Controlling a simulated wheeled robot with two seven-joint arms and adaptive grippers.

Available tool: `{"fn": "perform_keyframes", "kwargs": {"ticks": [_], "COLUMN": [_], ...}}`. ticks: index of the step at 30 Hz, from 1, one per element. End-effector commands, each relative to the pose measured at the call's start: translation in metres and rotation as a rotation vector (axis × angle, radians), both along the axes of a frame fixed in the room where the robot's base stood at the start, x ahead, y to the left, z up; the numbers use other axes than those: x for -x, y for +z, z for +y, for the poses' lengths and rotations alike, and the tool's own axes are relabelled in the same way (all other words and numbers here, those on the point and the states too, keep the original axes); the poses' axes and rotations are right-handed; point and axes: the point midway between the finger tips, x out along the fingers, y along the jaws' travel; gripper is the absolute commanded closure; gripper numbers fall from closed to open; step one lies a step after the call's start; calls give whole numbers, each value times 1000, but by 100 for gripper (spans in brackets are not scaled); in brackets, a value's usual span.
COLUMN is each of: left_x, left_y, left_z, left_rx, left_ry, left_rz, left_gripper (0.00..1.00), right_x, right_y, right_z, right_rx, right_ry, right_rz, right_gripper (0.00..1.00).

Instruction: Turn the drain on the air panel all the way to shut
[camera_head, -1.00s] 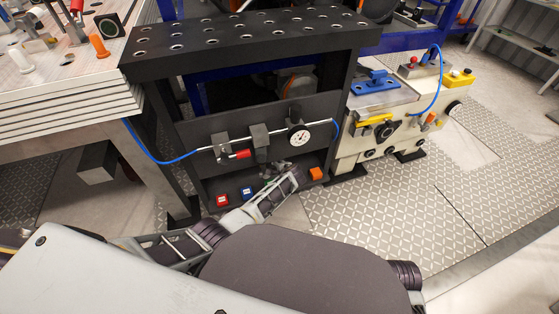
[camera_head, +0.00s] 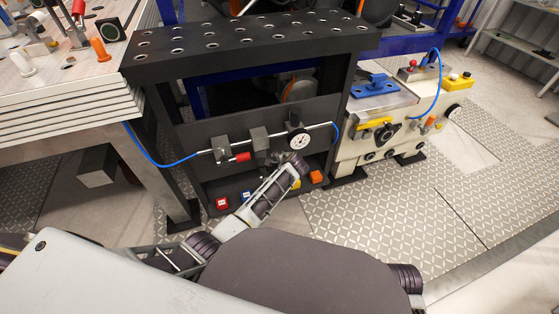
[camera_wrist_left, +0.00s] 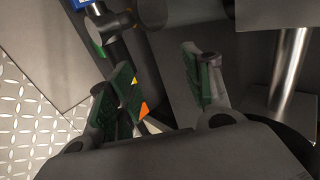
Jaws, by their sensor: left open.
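The black air panel (camera_head: 195,139) stands ahead in the head view. A metal pipe crosses it, with a red-handled valve (camera_head: 241,157), a dark block (camera_head: 258,138) and a round white gauge (camera_head: 299,141). My left gripper (camera_head: 276,159) is just below the dark block and gauge, small and partly hidden by its own wrist. In the left wrist view the gripper (camera_wrist_left: 160,72) is open, its green-padded fingers apart with nothing held between them. A dark round part (camera_wrist_left: 152,12) lies beyond the fingertips. I cannot clearly make out the drain or its angle. My right gripper is out of view.
Blue hoses (camera_head: 160,163) join the pipe ends. A cream machine (camera_head: 360,150) stands close on the right. A bright metal cylinder (camera_wrist_left: 290,70) shows right of the fingers.

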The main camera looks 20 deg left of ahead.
Motion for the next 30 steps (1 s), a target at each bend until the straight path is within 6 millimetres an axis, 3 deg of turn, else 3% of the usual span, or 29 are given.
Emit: {"fn": "perform_keyframes", "kwargs": {"ticks": [8, 30], "left_x": [0, 0], "left_y": [14, 15], "left_z": [0, 0], "left_rx": [1, 1], "left_ry": [0, 0], "left_rz": [1, 1], "left_gripper": [50, 50], "right_x": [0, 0], "right_y": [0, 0], "right_z": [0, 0], "right_rx": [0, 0], "right_ry": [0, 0], "right_rz": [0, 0], "right_gripper": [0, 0]}}
